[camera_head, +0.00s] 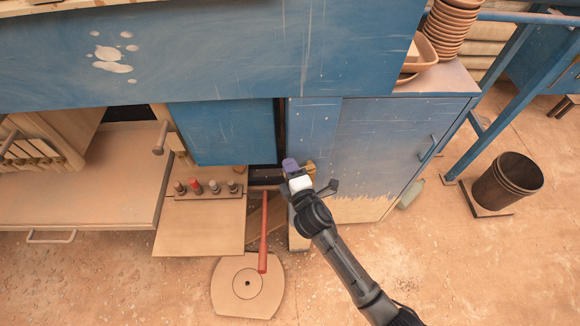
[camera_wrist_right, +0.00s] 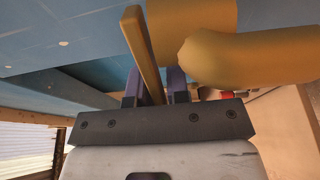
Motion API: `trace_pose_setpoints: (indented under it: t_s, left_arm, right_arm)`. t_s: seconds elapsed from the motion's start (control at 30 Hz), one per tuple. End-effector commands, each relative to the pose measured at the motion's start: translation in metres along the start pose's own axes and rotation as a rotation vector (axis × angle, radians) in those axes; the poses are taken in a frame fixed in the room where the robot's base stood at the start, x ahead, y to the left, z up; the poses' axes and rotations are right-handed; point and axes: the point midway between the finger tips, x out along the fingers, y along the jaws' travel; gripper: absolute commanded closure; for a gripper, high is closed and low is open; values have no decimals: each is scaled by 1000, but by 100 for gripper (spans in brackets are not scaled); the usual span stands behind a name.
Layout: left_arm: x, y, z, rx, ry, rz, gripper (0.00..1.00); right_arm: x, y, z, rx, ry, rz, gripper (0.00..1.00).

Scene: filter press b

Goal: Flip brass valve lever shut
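The brass valve lever (camera_wrist_right: 143,50) is a flat bar in the right wrist view, rising tilted from between the two purple fingers of my right gripper (camera_wrist_right: 153,88). The fingers lie close along both sides of the lever and look shut on it. The thick brass valve body (camera_wrist_right: 212,45) is just to the right of the lever. In the head view my right gripper (camera_head: 290,164) is at the blue cabinet's left front edge, with a small bit of the brass valve (camera_head: 310,168) beside it. The gripper hides most of the valve there. My left gripper is not in view.
The blue cabinet (camera_head: 380,140) stands right of the gripper. A red-handled bar (camera_head: 264,235) hangs just left of my arm, over a round-holed plate (camera_head: 230,290). A panel with several knobs (camera_head: 200,225) is further left. A dark bucket (camera_head: 507,182) stands at the right.

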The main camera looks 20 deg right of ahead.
Motion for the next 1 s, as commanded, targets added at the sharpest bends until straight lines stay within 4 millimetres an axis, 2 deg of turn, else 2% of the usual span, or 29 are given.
trace_pose_setpoints:
  t_s: [0.03,0.17,0.67,0.83,1.0]
  left_arm:
    - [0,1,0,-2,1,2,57]
    - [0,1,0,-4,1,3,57]
    - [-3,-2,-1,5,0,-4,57]
    - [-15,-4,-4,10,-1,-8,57]
    - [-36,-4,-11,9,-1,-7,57]
  right_arm:
    - [0,0,0,0,0,0,89]
    - [0,0,0,0,0,0,100]
    - [-1,1,0,-2,9,0,100]
    - [-4,4,0,-4,65,-1,100]
    - [-10,6,0,-7,181,-2,100]
